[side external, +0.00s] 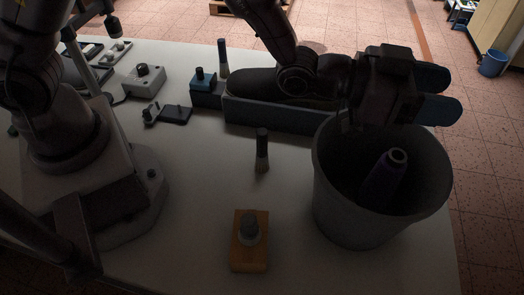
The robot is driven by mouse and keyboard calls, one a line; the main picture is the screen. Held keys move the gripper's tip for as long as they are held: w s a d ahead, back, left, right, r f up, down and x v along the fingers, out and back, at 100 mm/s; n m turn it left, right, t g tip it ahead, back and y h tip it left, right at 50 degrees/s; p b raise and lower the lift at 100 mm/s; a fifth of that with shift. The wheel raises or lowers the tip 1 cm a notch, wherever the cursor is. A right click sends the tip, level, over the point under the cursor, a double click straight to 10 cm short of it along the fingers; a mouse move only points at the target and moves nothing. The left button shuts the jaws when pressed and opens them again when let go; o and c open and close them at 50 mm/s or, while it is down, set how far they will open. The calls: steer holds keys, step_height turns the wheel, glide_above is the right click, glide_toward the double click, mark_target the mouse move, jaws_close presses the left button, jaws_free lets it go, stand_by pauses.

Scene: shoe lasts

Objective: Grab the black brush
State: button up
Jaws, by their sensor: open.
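A slim black upright thing with a paler lower part, which looks like the black brush (262,151), stands on the white table left of the grey bucket. A similar dark upright thing (223,58) stands farther back, so I cannot tell for sure which is the brush. My gripper (366,122) is at the right, above the back rim of the bucket and apart from both. It is open; its fingers are dark and hard to make out, and I see nothing held.
The grey bucket (335,205) holds a purple spool-like thing (384,178). A long bluish tray (265,114) with a dark shoe last lies behind. A wooden block (249,258) with a grey-capped piece stands in front. A grey knob box (144,81) is at back left.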

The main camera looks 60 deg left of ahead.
steer(key=s+a+r+n+y, duration=0.1)
steer(key=a+r+y, duration=0.15)
steer(key=a, duration=0.35)
steer(key=s+a+r+n+g+y, duration=0.1)
steer(key=s+a+r+n+y, duration=0.1)
steer(key=a+y, duration=0.35)
steer(key=s+a+r+n+y, duration=0.1)
steer(key=a+r+y, duration=0.15)
steer(key=a, duration=0.55)
steer(key=s+a+f+n+g+y, duration=0.3)
steer(key=s+a+g, duration=0.55)
steer(key=s, duration=0.65)
steer(key=m+t+y, duration=0.5)
steer(key=m+t, duration=0.9)
steer(key=m, duration=1.6)
glide_toward(258, 137)
steer(key=shift+m+h, duration=0.25)
steer(key=shift+m, duration=0.05)
steer(key=shift+x, duration=6.5)
steer(key=shift+s+a, duration=0.1)
steer(key=shift+a, duration=0.05)
jaws_close()
